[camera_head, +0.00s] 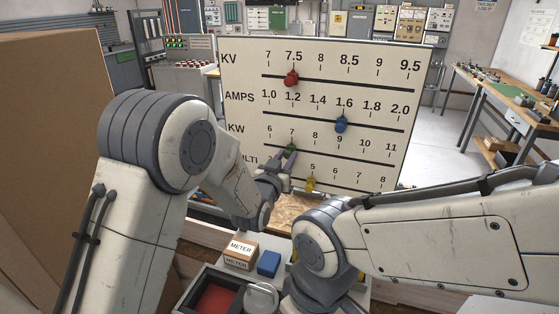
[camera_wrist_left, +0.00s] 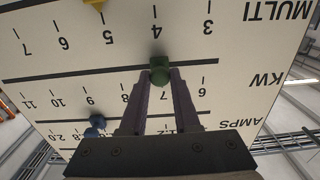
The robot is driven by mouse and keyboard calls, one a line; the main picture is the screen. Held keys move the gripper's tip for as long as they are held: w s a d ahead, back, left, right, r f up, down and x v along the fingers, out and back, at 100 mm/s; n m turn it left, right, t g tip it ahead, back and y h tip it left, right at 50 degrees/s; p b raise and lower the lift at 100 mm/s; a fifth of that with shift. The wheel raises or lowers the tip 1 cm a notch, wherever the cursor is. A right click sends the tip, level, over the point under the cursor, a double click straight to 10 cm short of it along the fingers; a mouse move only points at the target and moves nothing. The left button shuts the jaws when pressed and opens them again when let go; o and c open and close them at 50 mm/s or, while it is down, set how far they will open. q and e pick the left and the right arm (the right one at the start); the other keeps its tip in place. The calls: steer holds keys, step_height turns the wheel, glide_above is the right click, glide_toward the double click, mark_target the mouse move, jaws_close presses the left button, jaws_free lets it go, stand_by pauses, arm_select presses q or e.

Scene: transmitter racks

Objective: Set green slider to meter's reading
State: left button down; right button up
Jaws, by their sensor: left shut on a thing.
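The white panel (camera_head: 330,62) carries KV, AMPS, KW and MULTI scales with slots. The green slider (camera_head: 290,150) sits on the KW slot at about the 7 mark. It also shows in the left wrist view (camera_wrist_left: 159,70), where the panel appears upside down. My left gripper (camera_head: 284,160) is at the green slider, its two fingers (camera_wrist_left: 160,88) closed around it. A block labelled METER (camera_head: 240,254) stands below the panel; I see no readable value on it. My right arm comes in from the right; its gripper is not visible.
A red slider (camera_head: 291,78) is near KV 7.5, a blue slider (camera_head: 341,124) near AMPS 1.6, and a yellow slider (camera_head: 310,184) near MULTI 5. A blue block (camera_head: 268,263) is beside the METER block. A brown board (camera_head: 50,150) stands at the left.

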arm_select(q)
steer(key=c, duration=0.7)
jaws_free()
steer(key=shift+o, duration=0.2)
steer(key=shift+s+a+b, duration=0.2)
steer(key=shift+s+b, duration=0.15)
steer(key=shift+s, duration=0.1)
steer(key=b+v, duration=0.3)
steer(key=v, duration=0.6)
steer(key=shift+s+b, duration=0.25)
steer(key=shift+b, duration=0.05)
steer(key=shift+a, duration=0.1)
